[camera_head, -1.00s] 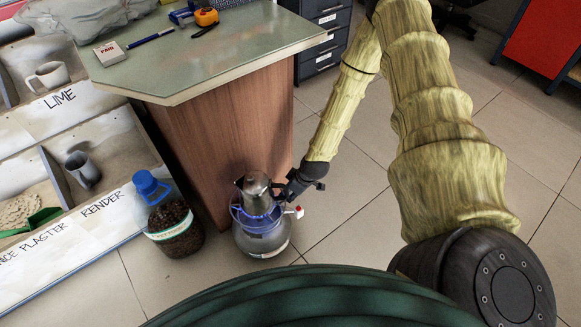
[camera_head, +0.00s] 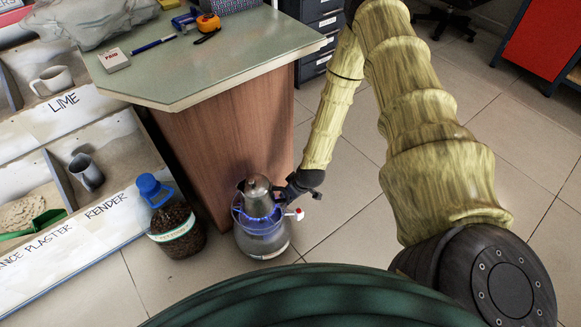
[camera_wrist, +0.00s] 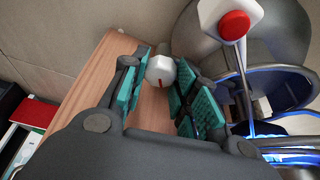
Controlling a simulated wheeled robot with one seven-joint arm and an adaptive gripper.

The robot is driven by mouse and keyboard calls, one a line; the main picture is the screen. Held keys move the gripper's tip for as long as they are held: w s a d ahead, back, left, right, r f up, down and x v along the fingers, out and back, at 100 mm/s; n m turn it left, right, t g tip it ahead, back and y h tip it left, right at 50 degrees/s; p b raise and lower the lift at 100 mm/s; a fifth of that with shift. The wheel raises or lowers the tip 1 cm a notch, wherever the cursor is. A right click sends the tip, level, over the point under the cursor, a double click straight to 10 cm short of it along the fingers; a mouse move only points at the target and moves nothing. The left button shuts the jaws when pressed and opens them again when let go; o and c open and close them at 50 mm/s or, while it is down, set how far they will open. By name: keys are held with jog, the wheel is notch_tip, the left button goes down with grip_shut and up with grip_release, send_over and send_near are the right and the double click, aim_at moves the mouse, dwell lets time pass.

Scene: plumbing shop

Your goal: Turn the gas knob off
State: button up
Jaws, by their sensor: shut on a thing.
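A small gas stove (camera_head: 262,240) stands on the floor with a metal pot (camera_head: 258,196) on top and a blue flame under it. My gripper (camera_head: 290,192) is at the stove's right side, close to the pot.
A wooden counter (camera_head: 232,150) stands right behind the stove. A jar with a blue lid (camera_head: 174,225) is close on the left. Labelled bins (camera_head: 82,215) lie farther left. The tiled floor to the right is clear.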

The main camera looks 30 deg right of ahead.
jog(key=o, duration=1)
jog(key=shift+f+b, duration=0.15)
jog(key=shift+b, duration=0.2)
jog(key=shift+n, duration=0.5)
jog(key=n+b, duration=0.1)
jog(key=n+y+b, duration=0.1)
jog(key=n+b, duration=0.1)
jog(key=shift+w+d+f+g+y, duration=0.1)
jog(key=shift+g+y, duration=0.2)
jog(key=n+g+b, duration=0.1)
jog(key=n+b, duration=0.1)
jog(key=n, duration=0.1)
jog(key=n+y+b, duration=0.1)
jog(key=n+b, duration=0.2)
jog(key=shift+w+d+g, duration=0.1)
jog(key=shift+g, duration=0.3)
jog(key=n+b, duration=0.2)
jog(key=n+g+y+b, duration=0.1)
jog(key=n+b, duration=0.1)
jog(key=b, duration=0.1)
jog(key=shift+w+n+g, duration=0.1)
jog(key=shift+n+g, duration=0.2)
jog(key=n+g+b, duration=0.1)
jog(key=n+b, duration=0.2)
jog(key=b, duration=0.1)
jog(key=shift+n+g+b, duration=0.3)
jog(key=shift+n+b, duration=0.05)
jog(key=shift+n, duration=0.05)
jog(key=shift+b, duration=0.3)
